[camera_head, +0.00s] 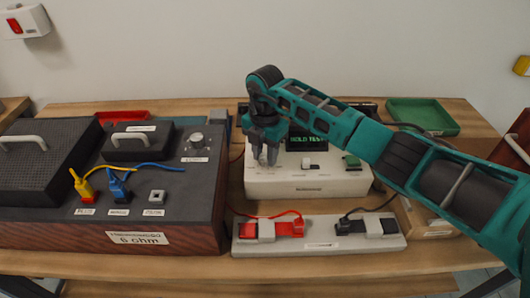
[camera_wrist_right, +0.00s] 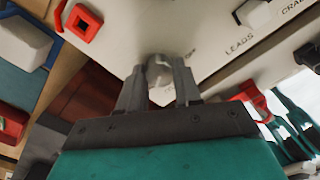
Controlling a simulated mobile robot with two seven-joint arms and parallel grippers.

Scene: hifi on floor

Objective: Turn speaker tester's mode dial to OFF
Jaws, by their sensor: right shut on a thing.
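The speaker tester (camera_head: 310,184) is a white box with a dark screen showing green text, on the table in the middle of the head view. My right gripper (camera_head: 266,160) reaches down over the left part of its top. In the right wrist view the gripper (camera_wrist_right: 158,88) is shut on a light round dial (camera_wrist_right: 158,72) on the white panel. The label beside the dial is partly hidden and too small to read, so I cannot tell which mode it points to. My left gripper is not in view.
A black and wood speaker box (camera_head: 110,230) with yellow and blue plugs stands at left. A white strip (camera_head: 320,244) with red and black clips lies in front of the tester. A green tray (camera_head: 422,116) and a red tray (camera_head: 122,117) are at the back.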

